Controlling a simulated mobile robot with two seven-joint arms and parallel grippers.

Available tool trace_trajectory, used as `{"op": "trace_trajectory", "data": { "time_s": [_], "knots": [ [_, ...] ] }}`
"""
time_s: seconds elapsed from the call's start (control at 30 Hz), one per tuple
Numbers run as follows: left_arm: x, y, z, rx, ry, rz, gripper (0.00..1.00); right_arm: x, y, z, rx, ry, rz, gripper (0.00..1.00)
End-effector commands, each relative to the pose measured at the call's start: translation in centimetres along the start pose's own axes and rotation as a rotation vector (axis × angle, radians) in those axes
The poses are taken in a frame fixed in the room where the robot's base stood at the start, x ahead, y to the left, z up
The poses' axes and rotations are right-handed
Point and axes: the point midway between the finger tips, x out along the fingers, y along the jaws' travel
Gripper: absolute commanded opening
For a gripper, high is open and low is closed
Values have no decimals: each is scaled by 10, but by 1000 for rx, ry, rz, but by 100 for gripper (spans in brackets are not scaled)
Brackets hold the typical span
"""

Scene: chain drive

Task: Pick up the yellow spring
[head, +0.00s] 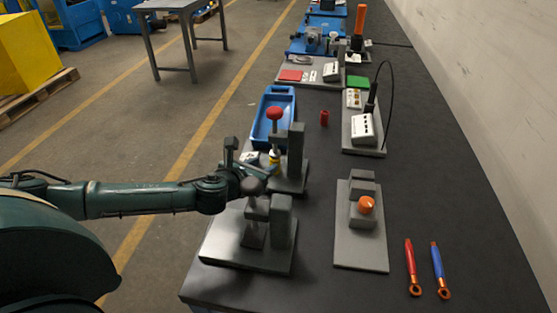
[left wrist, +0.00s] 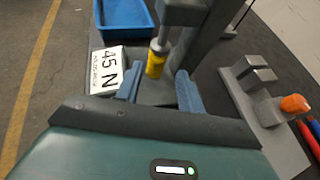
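The yellow spring (left wrist: 155,64) stands upright under a grey rod in the left wrist view, at a grey press stand. In the head view a little of the spring (head: 274,157) shows below the stand's red knob (head: 275,113), partly hidden by my gripper. My left gripper (head: 262,169) is beside the stand's base. In the left wrist view its two blue fingers (left wrist: 160,89) are apart, with nothing between their tips. The spring appears just beyond the tips, roughly centred between them. My right gripper is not in view.
A white card (left wrist: 107,70) reading "45 N" lies left of the spring. A blue tray (head: 287,98) lies behind. A second grey stand (head: 281,222) is in front. To the right are a grey fixture with an orange knob (head: 366,204), a red wrench (head: 411,265) and a blue wrench (head: 438,266).

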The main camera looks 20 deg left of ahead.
Motion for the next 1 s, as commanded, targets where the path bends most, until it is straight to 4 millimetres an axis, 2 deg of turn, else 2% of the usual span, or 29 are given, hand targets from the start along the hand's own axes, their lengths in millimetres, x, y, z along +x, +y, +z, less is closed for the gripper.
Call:
{"op": "trace_trajectory", "data": {
  "time_s": [0.5, 0.77, 1.0],
  "knots": [
    [58, 2, -5, -2, 1, -1, 39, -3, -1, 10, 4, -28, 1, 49],
    [60, 2, -5, -1, 1, -2, 39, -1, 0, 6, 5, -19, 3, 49],
    [60, 2, -5, -2, 1, -1, 21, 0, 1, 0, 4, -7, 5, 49]
  ]
}}
